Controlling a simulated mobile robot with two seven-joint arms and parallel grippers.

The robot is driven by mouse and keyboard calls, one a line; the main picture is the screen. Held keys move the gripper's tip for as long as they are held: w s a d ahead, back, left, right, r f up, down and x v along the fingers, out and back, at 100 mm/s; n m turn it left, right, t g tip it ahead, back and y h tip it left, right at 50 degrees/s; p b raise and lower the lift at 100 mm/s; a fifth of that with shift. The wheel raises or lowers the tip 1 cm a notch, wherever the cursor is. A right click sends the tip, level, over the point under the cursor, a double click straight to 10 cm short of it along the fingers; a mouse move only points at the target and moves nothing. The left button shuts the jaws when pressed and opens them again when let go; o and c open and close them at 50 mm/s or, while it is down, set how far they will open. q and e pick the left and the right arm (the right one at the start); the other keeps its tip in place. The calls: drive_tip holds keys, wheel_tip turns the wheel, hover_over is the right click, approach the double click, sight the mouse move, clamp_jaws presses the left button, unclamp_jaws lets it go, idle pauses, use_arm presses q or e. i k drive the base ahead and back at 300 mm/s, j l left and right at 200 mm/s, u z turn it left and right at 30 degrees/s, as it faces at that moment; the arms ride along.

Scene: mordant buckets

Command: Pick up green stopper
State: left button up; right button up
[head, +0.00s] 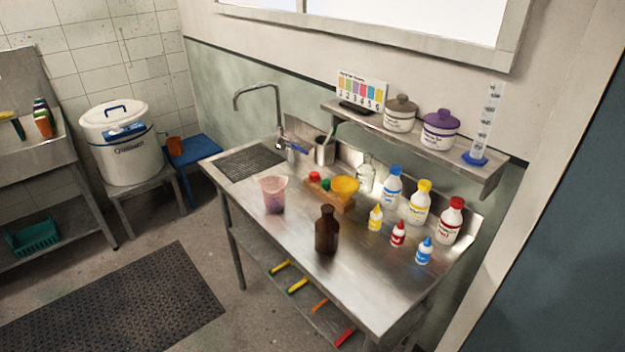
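The green stopper (325,185) is small in the head view. It sits on a low wooden block (343,206) on the steel table, between a red stopper (314,176) at the left and a yellow funnel-like cup (345,186) at the right. The yellow cup stands close beside it and may cover part of it. Neither of my grippers shows in the head view.
On the steel table (348,285), a beaker of purplish liquid (274,194) stands left of the block and a brown bottle (327,230) in front. A clear glass bottle (366,174) is behind; several coloured bottles stand right. The table's front left is clear.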

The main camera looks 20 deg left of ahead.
sight(326, 182)
drive_tip(key=i+j, duration=0.1)
drive_tip(key=j, duration=0.35)
drive_tip(key=i+j, duration=0.15)
drive_tip(key=j, duration=0.25)
drive_tip(key=i+j, duration=0.1)
drive_tip(key=j, duration=0.35)
drive_tip(key=i+j, duration=0.1)
drive_tip(key=j, duration=0.35)
drive_tip(key=i+j, duration=0.15)
drive_tip(key=j, duration=0.3)
drive_tip(key=i+j, duration=0.1)
drive_tip(key=j, duration=0.3)
drive_tip(key=i+j, duration=0.15)
drive_tip(key=j, duration=0.3)
